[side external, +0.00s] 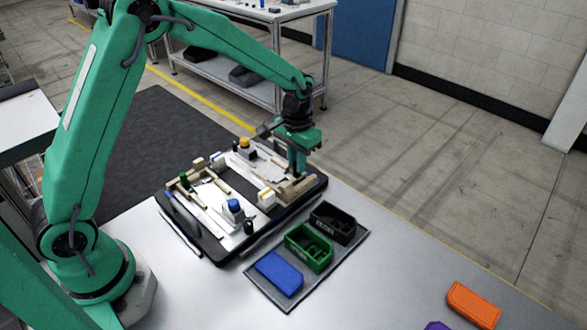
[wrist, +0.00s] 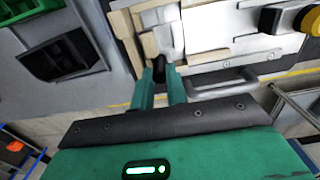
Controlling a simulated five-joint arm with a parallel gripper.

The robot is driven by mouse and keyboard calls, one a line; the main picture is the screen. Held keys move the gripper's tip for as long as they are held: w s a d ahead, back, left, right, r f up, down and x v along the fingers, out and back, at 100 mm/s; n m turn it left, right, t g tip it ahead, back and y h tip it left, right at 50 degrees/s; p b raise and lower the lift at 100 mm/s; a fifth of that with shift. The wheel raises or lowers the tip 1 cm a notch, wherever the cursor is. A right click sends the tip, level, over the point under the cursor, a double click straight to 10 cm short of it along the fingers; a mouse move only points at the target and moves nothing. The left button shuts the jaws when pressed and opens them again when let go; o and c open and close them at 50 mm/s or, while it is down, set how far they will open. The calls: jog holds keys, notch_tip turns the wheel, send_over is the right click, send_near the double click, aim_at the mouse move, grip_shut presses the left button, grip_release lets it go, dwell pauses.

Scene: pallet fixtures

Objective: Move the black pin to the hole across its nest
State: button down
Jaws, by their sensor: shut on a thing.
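My gripper (side external: 297,170) is at the right corner of the black pallet (side external: 203,252), low over a wooden nest (side external: 297,188). In the wrist view its two teal fingers (wrist: 162,78) are shut on the black pin (wrist: 159,69), a small dark piece between the tips. The pin is beside the wooden blocks of the nest (wrist: 125,30). In the side view the fingers and nest hide the pin. I cannot tell whether its lower end is in a hole, and no empty hole shows clearly.
Other fixtures stand close by on the pallet: a yellow-topped block (side external: 244,144), a blue-topped block (side external: 233,206) and a green pin (side external: 184,181). A mat in front holds a black bin (side external: 333,223), a green bin (side external: 308,247) and a blue one (side external: 278,273). The table's right side is mostly clear.

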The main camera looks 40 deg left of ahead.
jog(key=c, duration=1.3)
grip_release()
jog(key=shift+r, duration=0.15)
jog(key=shift+r, duration=3.8)
